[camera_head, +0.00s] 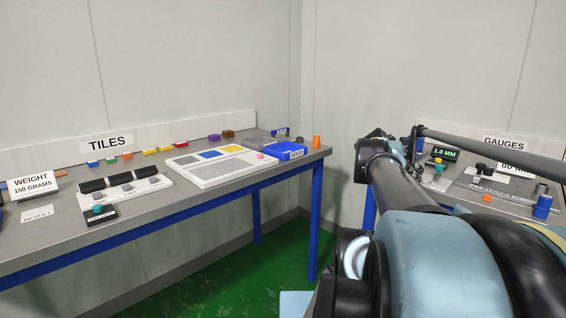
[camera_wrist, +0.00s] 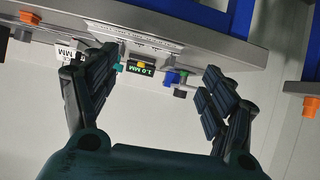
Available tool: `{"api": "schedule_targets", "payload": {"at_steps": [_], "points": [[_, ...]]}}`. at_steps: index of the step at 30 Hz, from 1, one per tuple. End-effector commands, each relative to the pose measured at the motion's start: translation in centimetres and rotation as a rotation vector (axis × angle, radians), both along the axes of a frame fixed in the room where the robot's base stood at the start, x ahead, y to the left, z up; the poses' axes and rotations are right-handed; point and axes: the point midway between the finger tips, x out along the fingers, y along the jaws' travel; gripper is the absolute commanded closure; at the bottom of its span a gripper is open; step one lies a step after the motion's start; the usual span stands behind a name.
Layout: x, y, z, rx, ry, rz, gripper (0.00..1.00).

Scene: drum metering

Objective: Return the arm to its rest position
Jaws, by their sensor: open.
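My arm (camera_head: 430,235) fills the lower right of the head view, its light blue and black links reaching forward between the two tables. My gripper is not clearly visible there; the links hide it or it blends into the dark parts. In the wrist view my gripper (camera_wrist: 150,98) is open, with its two dark ribbed fingers wide apart and nothing between them. Beyond the fingers the picture is tilted and shows the gauges table with a display reading 1.0 MM (camera_wrist: 141,69). The fingers appear to touch nothing.
The tiles table (camera_head: 150,215) stands at left, with a white board (camera_head: 205,182), a blue tray (camera_head: 285,151) and several coloured tiles.

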Motion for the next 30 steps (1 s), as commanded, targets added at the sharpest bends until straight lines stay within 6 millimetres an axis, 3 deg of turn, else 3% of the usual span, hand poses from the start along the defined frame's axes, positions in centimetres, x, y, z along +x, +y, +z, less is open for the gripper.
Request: {"api": "schedule_targets", "payload": {"at_steps": [5,11,18,23,30], "points": [[0.2,2.2,-3.4,0.05,0.133,0.06,0.23],[-2.0,5.8,-7.4,0.128,0.315,0.177,0.23],[-6.7,13.9,-13.4,0.27,0.633,0.501,0.23],[-9.2,17.6,-15.1,0.326,0.753,0.678,0.23],[-10.0,18.4,-15.4,0.342,0.786,0.734,0.23]]}}
